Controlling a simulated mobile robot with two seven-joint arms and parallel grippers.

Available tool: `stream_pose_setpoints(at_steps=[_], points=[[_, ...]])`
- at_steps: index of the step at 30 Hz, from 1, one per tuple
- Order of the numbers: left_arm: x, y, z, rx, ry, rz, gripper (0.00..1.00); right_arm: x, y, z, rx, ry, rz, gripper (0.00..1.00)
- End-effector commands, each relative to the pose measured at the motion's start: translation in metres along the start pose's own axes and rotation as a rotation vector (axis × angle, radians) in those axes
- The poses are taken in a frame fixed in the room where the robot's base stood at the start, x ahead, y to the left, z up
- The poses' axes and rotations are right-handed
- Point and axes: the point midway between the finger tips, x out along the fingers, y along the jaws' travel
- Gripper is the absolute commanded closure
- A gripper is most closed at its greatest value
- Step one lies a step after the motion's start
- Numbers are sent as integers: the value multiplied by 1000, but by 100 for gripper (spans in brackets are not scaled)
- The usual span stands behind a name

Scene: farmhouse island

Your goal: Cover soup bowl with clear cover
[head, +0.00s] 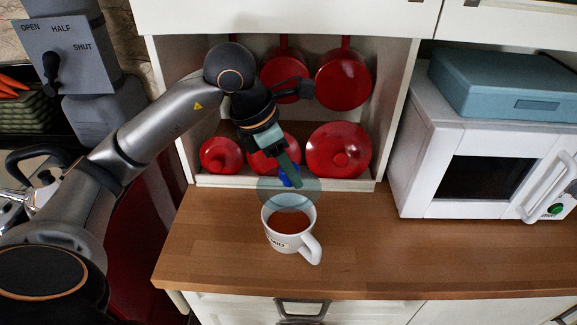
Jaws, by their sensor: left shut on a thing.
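A white soup bowl (278,243) shaped like a mug stands upright on the wooden counter, its handle pointing to the lower right. Reddish-brown soup shows inside it. A round see-through clear cover (308,192) with a blue knob is held by my left gripper (290,175), which is shut on the knob. In the picture the cover overlaps the far part of the bowl's rim. I cannot tell its exact height above the rim. The gripper fingers partly hide the knob. My right gripper is not in view.
Behind the counter is an open cabinet niche (383,125) with red pans (343,80) and red lids (338,150). A white microwave (430,150) with a blue box (510,80) on top stands at right. The wooden counter (400,260) is clear right of the bowl.

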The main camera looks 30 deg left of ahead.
Motion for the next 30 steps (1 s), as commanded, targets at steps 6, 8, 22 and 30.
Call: stream_pose_setpoints(at_steps=[6,8,22,30], points=[[19,0,-8,0,1,0,100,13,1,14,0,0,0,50],[25,0,-10,0,1,0,100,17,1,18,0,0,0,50],[52,0,-22,1,0,0,100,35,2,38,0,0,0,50],[51,0,-21,0,0,-1,100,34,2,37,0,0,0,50]])
